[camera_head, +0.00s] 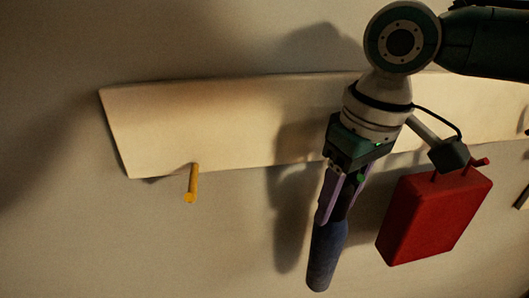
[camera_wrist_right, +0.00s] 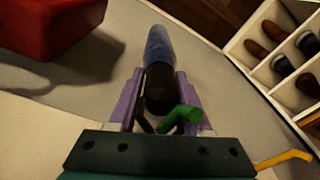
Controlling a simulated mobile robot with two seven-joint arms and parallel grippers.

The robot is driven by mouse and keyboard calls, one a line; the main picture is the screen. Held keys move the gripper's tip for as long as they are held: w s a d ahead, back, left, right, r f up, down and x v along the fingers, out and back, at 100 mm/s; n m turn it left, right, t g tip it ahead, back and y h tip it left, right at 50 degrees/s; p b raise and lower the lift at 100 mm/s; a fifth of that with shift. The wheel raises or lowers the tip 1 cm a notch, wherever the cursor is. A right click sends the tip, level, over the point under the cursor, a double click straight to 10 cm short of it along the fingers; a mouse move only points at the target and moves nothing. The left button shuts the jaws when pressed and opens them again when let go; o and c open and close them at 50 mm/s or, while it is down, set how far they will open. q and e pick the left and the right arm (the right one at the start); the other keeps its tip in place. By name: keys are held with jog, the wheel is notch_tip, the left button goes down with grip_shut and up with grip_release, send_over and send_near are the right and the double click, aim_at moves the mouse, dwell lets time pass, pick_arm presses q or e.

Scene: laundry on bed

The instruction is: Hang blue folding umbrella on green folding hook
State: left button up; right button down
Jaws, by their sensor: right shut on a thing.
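The blue folding umbrella (camera_head: 326,255) has a dark handle end and points downward in front of the wall. My right gripper (camera_head: 337,205) is shut on its upper part with purple fingers. In the wrist view the umbrella (camera_wrist_right: 159,48) extends away between the two fingers (camera_wrist_right: 159,78). The green folding hook (camera_wrist_right: 182,116) shows there close beside the dark handle end, near the right-hand finger. I cannot tell whether they touch. In the head view the hook is mostly hidden behind the gripper. My left gripper is not in view.
A pale board (camera_head: 215,115) runs along the wall. A yellow hook (camera_head: 192,182) at its left is empty. A red box (camera_head: 433,217) hangs at the right from a red hook (camera_head: 481,162), close to my arm. A shoe shelf (camera_wrist_right: 268,75) stands below.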

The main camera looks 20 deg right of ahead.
jog(key=shift+c, duration=1.3)
grip_release()
